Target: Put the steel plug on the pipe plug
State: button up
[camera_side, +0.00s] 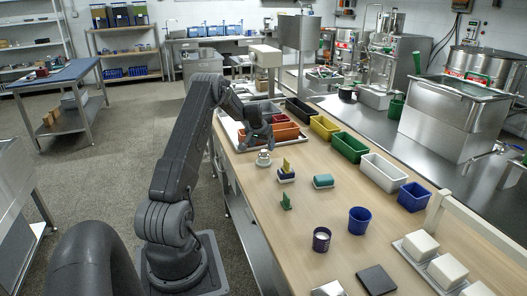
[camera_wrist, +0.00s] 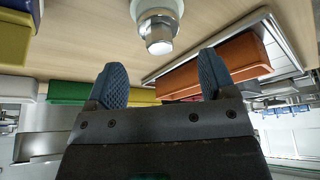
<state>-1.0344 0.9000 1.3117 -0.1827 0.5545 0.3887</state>
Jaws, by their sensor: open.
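A small pale fitting (camera_side: 263,159) stands on the wooden table just below my gripper (camera_side: 262,142) in the side view. In the wrist view, a shiny faceted steel piece (camera_wrist: 160,41) shows at the end of a pale round body (camera_wrist: 156,7), cut off by the frame's top. I take the steel piece for the steel plug; I cannot tell whether the pale body is the pipe plug. My gripper (camera_wrist: 161,82) is open, its two dark ribbed fingers apart with nothing between them. The steel piece lies beyond the fingertips, roughly centred between them and apart from them.
Behind my gripper is a metal tray with orange bins (camera_side: 286,131). Black, yellow (camera_side: 324,127), green (camera_side: 348,147), white and blue bins line the table's right side. A yellow-topped block (camera_side: 287,171), a teal block (camera_side: 323,181) and a green piece (camera_side: 286,201) stand nearer the camera.

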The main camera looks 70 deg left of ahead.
jog(key=v, duration=0.7)
jog(key=w+d+r+m, duration=0.1)
jog(key=w+d+r, duration=0.25)
jog(key=d, duration=0.35)
jog(key=w+d+r+m, duration=0.1)
jog(key=w+d+r, duration=0.1)
jog(key=d+r, duration=0.35)
jog(key=s+d+r+m+t+h, duration=0.1)
jog(key=d+r, duration=0.2)
jog(key=d, duration=0.7)
jog(key=s+d+r+m+t, duration=0.15)
jog(key=d+r, duration=0.25)
jog(key=d, duration=0.5)
jog(key=s+d+m+h, duration=0.2)
jog(key=s+d+m, duration=0.2)
jog(key=s+d, duration=1.3)
jog(key=d+f, duration=0.1)
jog(key=d, duration=0.2)
jog(key=shift+s+d, duration=0.25)
jog(key=shift+d, duration=0.1)
